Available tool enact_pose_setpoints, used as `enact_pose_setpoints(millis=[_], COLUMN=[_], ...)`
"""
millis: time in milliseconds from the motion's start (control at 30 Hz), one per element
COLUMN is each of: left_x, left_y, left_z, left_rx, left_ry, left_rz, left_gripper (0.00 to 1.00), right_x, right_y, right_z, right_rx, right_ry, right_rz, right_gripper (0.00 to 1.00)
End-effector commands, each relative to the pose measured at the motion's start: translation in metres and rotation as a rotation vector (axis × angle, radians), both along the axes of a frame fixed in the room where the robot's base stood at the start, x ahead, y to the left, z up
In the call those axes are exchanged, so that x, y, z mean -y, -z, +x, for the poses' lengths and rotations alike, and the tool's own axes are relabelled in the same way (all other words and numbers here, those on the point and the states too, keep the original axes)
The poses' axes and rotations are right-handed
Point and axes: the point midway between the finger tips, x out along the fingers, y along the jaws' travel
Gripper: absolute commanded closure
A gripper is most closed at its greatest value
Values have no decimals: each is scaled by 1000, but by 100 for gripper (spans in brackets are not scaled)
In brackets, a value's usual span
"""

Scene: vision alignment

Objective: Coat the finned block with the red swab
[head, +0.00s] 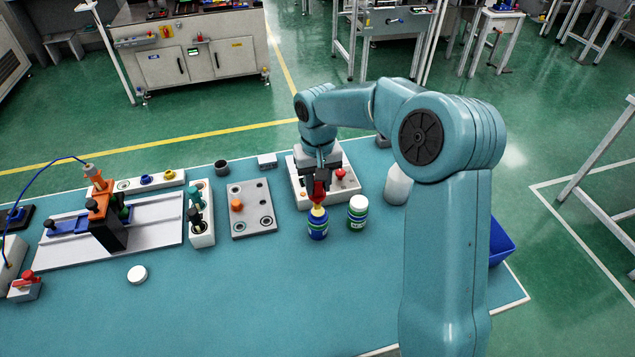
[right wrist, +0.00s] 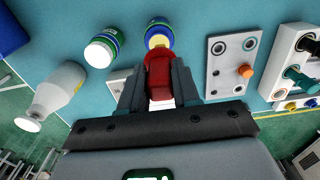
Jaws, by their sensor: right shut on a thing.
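My right gripper (head: 319,188) is shut on the red swab (head: 319,192), seen between the fingers in the right wrist view (right wrist: 159,75). The swab points down at the pale yellow mouth of a blue bottle (head: 317,232), which also shows in the right wrist view (right wrist: 160,27). Its lower end meets the mouth; I cannot tell how deep it goes, as the tip is hidden. My left gripper is not in view.
A white-capped jar (head: 357,214) and a white bottle (head: 397,187) stand to the right. A grey plate with holes (head: 251,222), a white rack (head: 204,232) and an orange-and-black fixture (head: 105,222) stand left. A white disc (head: 137,274) lies in front. The front middle of the table is clear.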

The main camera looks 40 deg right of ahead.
Motion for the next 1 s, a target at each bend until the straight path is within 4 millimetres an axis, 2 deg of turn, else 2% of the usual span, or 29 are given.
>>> enact_pose_setpoints(millis=[33, 533, 1000], left_x=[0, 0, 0], left_y=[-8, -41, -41], left_z=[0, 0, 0], left_rx=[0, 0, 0], left_ry=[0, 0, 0], left_rz=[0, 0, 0], left_gripper=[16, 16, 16], right_x=[0, 0, 0], right_y=[-9, -53, -54], right_z=[0, 1, 1], right_rx=[1, 3, 3], right_ry=[0, 0, 0], right_rz=[0, -1, -1], right_gripper=[93, 93, 93])
